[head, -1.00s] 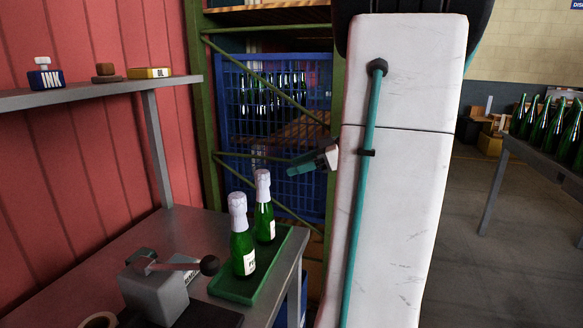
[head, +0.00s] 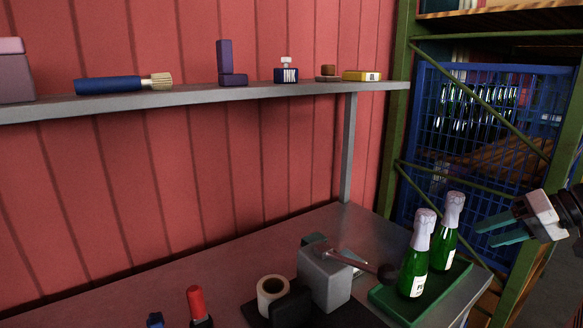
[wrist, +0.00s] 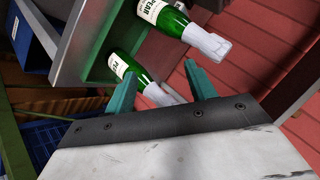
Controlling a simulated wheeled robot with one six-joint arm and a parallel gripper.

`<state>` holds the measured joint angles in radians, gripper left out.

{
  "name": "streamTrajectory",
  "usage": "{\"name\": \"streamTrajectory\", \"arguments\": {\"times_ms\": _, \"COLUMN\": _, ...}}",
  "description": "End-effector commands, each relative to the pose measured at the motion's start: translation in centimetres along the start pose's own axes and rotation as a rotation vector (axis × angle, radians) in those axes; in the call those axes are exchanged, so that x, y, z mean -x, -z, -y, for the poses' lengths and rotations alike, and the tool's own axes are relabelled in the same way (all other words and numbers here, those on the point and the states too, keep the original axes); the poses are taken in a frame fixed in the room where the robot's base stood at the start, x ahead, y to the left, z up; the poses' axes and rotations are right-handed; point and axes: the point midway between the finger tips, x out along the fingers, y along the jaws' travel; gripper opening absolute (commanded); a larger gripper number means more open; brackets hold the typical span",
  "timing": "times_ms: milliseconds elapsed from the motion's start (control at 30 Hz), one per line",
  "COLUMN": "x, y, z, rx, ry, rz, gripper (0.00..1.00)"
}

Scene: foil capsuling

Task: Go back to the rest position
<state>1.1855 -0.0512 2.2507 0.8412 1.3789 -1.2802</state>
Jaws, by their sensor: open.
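My gripper (head: 490,232) is at the right of the head view, to the right of two green bottles with white foil tops. Its two teal fingers are apart, with nothing between them in the head view. The front bottle (head: 414,262) and the rear bottle (head: 446,238) stand upright on a green tray (head: 391,302). In the wrist view, the gripper's fingers (wrist: 160,84) are spread, and the two bottles (wrist: 170,20) lie beyond them. The lower bottle's foil top is partly hidden behind the gripper.
A grey lever device (head: 325,278) and a tape roll (head: 272,293) stand on the table left of the tray. A shelf (head: 200,100) above carries an ink bottle (head: 287,72) and other items. A blue crate (head: 430,130) of bottles is behind, in a green rack.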

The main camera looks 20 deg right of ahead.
Motion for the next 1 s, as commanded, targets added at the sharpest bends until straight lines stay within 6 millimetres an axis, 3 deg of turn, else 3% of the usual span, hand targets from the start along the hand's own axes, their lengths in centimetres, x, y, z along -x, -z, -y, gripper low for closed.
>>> {"name": "streamTrajectory", "arguments": {"times_ms": 33, "x": -1.4, "y": -1.3, "z": 1.8, "rx": -0.070, "ry": -0.026, "rz": 0.088, "gripper": 0.55}}
{"name": "streamTrajectory", "arguments": {"times_ms": 200, "x": -4.8, "y": -6.3, "z": 7.0, "rx": -0.269, "ry": -0.222, "rz": 0.352, "gripper": 0.55}}
{"name": "streamTrajectory", "arguments": {"times_ms": 367, "x": -6.2, "y": -10.2, "z": 10.6, "rx": -0.296, "ry": -0.442, "rz": 0.465, "gripper": 0.55}}
{"name": "streamTrajectory", "arguments": {"times_ms": 633, "x": -7.0, "y": -14.6, "z": 14.9, "rx": -0.077, "ry": -0.681, "rz": 0.481, "gripper": 0.55}}
{"name": "streamTrajectory", "arguments": {"times_ms": 800, "x": -7.3, "y": -16.3, "z": 17.5, "rx": 0.153, "ry": -0.680, "rz": 0.481, "gripper": 0.55}}
{"name": "streamTrajectory", "arguments": {"times_ms": 1000, "x": -7.7, "y": -17.0, "z": 19.5, "rx": 0.260, "ry": -0.640, "rz": 0.477, "gripper": 0.55}}
